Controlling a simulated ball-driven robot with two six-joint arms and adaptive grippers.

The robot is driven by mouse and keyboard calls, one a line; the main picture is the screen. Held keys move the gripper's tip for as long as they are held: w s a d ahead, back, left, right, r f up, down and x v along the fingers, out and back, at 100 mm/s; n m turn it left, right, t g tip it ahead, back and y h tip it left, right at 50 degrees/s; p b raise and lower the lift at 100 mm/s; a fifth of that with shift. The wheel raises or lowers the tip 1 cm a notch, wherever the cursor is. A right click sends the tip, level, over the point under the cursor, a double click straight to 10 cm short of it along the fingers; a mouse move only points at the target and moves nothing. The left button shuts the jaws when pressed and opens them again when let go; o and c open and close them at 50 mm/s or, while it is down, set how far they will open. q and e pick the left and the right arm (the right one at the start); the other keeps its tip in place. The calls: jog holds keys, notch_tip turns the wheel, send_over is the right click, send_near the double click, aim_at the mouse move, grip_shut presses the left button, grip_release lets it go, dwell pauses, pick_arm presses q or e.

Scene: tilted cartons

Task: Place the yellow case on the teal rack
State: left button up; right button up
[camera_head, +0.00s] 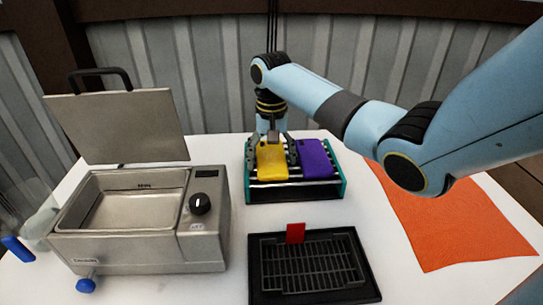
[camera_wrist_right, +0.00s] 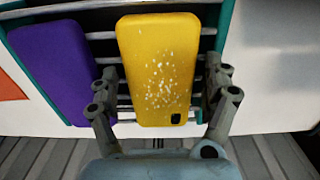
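The yellow case (camera_head: 272,161) lies on the teal rack (camera_head: 248,190), left of a purple case (camera_head: 315,160). In the right wrist view the yellow case (camera_wrist_right: 160,68) has pale speckles and lies across the rack's metal bars. My right gripper (camera_head: 273,152) is over the rack from its far side. In the right wrist view its fingers (camera_wrist_right: 161,85) stand on either side of the yellow case, open, with small gaps showing. My left gripper is in neither view.
A steel bath (camera_head: 140,250) with a raised lid stands at the left. A black grated tray (camera_head: 310,270) with a red piece (camera_head: 295,233) lies in front of the rack. An orange cloth (camera_head: 450,220) covers the right side. Clear vessels stand at the far left.

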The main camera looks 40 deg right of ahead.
aim_at(271, 161)
jog(key=shift+o, duration=0.5)
notch_tip(271, 161, up, 12)
jog(key=shift+r, duration=0.15)
dwell(0.5)
